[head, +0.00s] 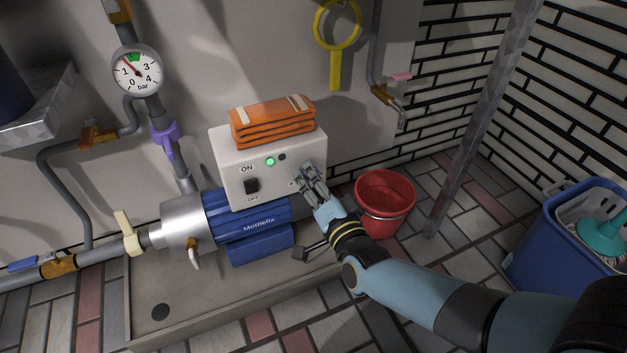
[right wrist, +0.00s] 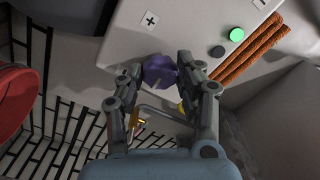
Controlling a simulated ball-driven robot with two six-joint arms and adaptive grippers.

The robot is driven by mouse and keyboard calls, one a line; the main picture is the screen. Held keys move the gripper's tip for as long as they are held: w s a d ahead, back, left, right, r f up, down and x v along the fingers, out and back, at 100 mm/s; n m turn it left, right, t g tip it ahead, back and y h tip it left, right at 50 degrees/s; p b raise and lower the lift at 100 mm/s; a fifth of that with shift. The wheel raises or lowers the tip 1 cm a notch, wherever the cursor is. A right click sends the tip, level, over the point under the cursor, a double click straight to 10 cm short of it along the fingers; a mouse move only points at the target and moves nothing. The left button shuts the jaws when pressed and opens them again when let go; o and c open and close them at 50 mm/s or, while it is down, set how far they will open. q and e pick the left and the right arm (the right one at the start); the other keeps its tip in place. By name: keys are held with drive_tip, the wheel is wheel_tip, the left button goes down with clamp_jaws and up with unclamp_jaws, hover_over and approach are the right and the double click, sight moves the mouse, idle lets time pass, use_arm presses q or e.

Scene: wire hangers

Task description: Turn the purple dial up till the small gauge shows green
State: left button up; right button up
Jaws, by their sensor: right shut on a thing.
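The purple dial (right wrist: 158,71) sits on the white control box (head: 232,172), and my right gripper (right wrist: 163,72) has a finger on each side of it, shut on it. In the head view my right gripper (head: 309,178) is at the box's lower right front and covers the dial. A plus sign is printed near the dial in the right wrist view. The small round gauge (head: 138,84) on the upper left pipe has a green band at its top. Its red needle points up and left, just left of the green. My left gripper is not in view.
Folded orange towels (head: 272,128) lie on the box. It has a lit green lamp (head: 270,161) and a black switch (head: 251,185). The blue pump (head: 260,240) is below. A purple pipe fitting (head: 165,138) is at left.

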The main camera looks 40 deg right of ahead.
drive_tip(key=shift+m, duration=0.6)
drive_tip(key=o, duration=1.2)
drive_tip(key=shift+c, duration=0.2)
drive_tip(key=v, duration=1.2)
drive_tip(key=shift+s+a, duration=0.1)
